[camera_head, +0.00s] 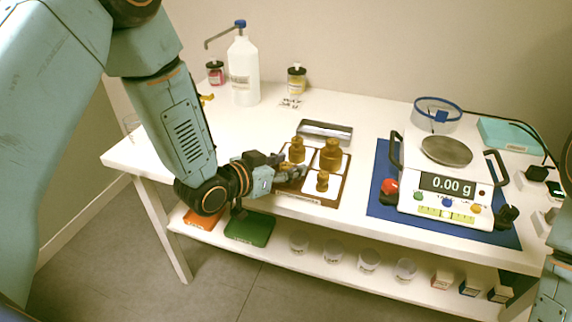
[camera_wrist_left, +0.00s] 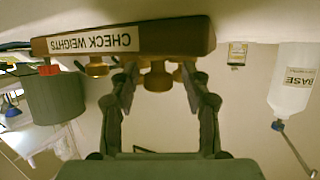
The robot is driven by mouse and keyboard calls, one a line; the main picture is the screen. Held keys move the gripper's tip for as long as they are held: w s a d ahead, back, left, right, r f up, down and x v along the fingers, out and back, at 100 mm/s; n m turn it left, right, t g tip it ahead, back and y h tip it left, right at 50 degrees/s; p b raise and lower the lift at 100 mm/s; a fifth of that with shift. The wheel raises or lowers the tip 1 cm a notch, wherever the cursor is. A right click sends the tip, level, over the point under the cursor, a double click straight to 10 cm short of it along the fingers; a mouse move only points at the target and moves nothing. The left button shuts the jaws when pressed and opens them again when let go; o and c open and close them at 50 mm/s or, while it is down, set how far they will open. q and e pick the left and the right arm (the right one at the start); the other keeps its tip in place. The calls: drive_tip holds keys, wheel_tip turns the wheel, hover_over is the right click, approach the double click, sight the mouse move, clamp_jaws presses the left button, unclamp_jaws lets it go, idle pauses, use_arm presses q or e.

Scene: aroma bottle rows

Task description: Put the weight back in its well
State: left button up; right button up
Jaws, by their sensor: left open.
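The brown check weights tray (camera_head: 344,187) lies on the table. Brass weights stand on it: a back left one (camera_head: 297,151), a large back right one (camera_head: 331,155) and a small front one (camera_head: 322,181). My left gripper (camera_head: 291,172) is open at the tray's left front. A brassy piece shows at its fingers, partly hidden. In the left wrist view, which is upside down, a brass weight (camera_wrist_left: 158,77) appears between the open fingertips (camera_wrist_left: 158,88), with the tray (camera_wrist_left: 180,38) behind; I cannot tell if they touch. My right gripper is not in view.
The scale (camera_head: 445,185) on the blue mat (camera_head: 385,195) reads 0.00 g, its pan (camera_head: 447,151) empty. A silver-topped case (camera_head: 325,131) lies behind the tray. A white pump bottle (camera_head: 243,72) and small jars stand at the back left. The lower shelf holds several cups.

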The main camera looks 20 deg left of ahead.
use_arm(q)
drive_tip(key=shift+r, duration=0.15)
drive_tip(key=shift+s+a+r, duration=0.1)
drive_tip(key=shift+r, duration=0.05)
drive_tip(key=p+v, duration=0.4)
drive_tip(key=v, duration=0.7)
drive_tip(key=shift+s, duration=0.25)
drive_tip(key=s+f+n+g+y, duration=0.2)
drive_tip(key=s+f+g, duration=0.3)
drive_tip(key=s+f, duration=0.45)
drive_tip(key=s+a+f+n+g+y, duration=0.1)
drive_tip(key=s+f+g+y, duration=0.1)
drive_tip(key=s+f, duration=0.4)
drive_tip(key=s+a+f+n+g+y, duration=0.1)
drive_tip(key=s+f+g, duration=0.4)
drive_tip(key=s, duration=0.7)
drive_tip(key=shift+s+f+n+g+y, duration=0.3)
drive_tip(key=shift+f+n+y, duration=0.2)
drive_tip(key=shift+f+n, duration=0.25)
